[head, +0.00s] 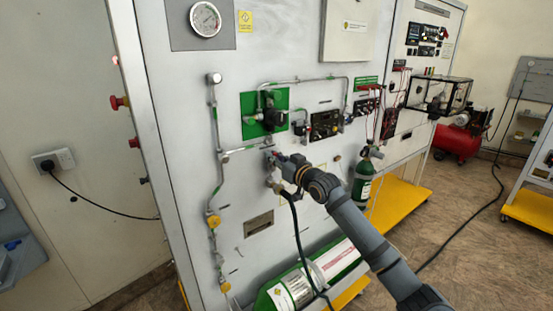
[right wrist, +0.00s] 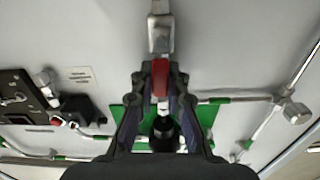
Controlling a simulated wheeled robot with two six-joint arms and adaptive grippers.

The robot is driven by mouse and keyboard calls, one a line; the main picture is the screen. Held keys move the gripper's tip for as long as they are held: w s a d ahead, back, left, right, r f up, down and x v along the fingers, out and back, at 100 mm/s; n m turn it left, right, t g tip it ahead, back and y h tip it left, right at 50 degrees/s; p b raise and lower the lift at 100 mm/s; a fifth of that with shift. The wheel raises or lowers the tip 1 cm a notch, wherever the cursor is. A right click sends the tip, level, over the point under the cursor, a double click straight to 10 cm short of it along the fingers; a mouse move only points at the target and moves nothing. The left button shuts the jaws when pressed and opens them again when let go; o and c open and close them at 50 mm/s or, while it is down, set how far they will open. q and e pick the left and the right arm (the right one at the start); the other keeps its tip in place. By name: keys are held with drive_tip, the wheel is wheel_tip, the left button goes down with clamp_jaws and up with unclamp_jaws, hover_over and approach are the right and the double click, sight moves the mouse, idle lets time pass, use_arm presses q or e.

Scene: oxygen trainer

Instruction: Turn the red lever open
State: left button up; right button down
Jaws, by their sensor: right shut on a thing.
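The red lever (right wrist: 160,80) shows in the right wrist view, on a metal valve fitting (right wrist: 160,35). My right gripper (right wrist: 160,76) has its two dark fingertips closed on the lever from both sides. In the head view the right gripper (head: 278,162) is at the panel, just below the green plate (head: 249,117) with its black knob (head: 272,119). There the gripper mostly hides the lever. My left gripper is in neither view.
A pressure gauge (head: 205,19) is at the panel's top left. Metal pipes (head: 216,150) run down the panel's left side. A large green cylinder (head: 283,292) lies low at the front, and a smaller green cylinder (head: 362,187) stands to the right. Yellow bases (head: 400,203) stick out at floor level.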

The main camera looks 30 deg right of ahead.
drive_tip(key=shift+a+f+n, duration=0.1)
drive_tip(key=shift+f+n, duration=0.05)
drive_tip(key=shift+n, duration=0.25)
drive_tip(key=c, duration=1.3)
unclamp_jaws()
